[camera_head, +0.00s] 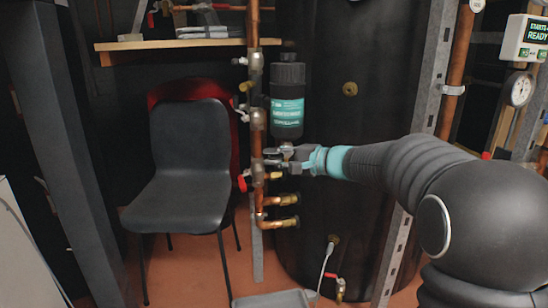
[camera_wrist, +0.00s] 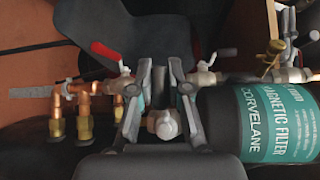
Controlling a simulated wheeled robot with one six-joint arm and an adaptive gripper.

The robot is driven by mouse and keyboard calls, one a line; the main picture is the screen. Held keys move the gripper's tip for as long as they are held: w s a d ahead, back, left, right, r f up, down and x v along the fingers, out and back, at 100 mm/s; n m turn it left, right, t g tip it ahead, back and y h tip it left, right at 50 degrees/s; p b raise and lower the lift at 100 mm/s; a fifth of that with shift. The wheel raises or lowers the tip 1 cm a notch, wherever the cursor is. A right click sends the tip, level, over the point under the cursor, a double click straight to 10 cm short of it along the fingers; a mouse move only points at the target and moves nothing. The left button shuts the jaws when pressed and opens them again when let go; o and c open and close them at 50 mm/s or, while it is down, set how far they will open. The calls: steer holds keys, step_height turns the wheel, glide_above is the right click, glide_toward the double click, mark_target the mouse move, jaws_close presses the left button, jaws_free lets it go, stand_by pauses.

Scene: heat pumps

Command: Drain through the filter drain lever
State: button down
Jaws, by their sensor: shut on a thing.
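The magnetic filter (camera_head: 287,108) is a black canister with a teal label, upright on the copper pipework in the head view. In the wrist view the filter (camera_wrist: 265,118) lies at the right. My gripper (camera_head: 284,155) is just below the filter's lower end, beside the pipe. In the wrist view my gripper (camera_wrist: 161,78) has its two fingers on either side of a silver-grey drain fitting (camera_wrist: 164,124) by the filter's end. It is shut on the drain lever there; the lever itself is mostly hidden by the fingers.
A red-handled valve (camera_head: 243,183) sits on the copper pipe (camera_head: 257,140) just below my gripper. Two brass-ended stubs (camera_head: 285,210) are lower. A black tank (camera_head: 330,190) stands behind, a dark chair (camera_head: 190,150) at left. A grey tray (camera_head: 270,300) is on the floor.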

steer(key=shift+f, duration=0.1)
steer(key=n+h, duration=0.1)
steer(key=f+n+h, duration=0.1)
steer(key=h, duration=0.1)
steer(key=shift+d+f+n+h, duration=0.15)
steer(key=shift+f+n+h, duration=0.15)
steer(key=d+f+n+h+p, duration=0.1)
steer(key=h+p, duration=0.2)
steer(key=d+f+n+h+p, duration=0.1)
steer(key=n+h+p, duration=0.1)
steer(key=p, duration=0.1)
steer(key=w+d+n+t+h+p, duration=0.1)
steer(key=h+p, duration=0.2)
steer(key=shift+d+f+n+h, duration=0.25)
steer(key=shift+f+n+h, duration=0.05)
steer(key=shift+f+n, duration=0.1)
steer(key=shift+d+f+p, duration=0.1)
steer(key=shift+d+p, duration=0.05)
steer(key=shift+p, duration=0.25)
stand_by(0.4)
steer(key=c, duration=1.1)
jaws_free()
steer(key=shift+w, duration=0.1)
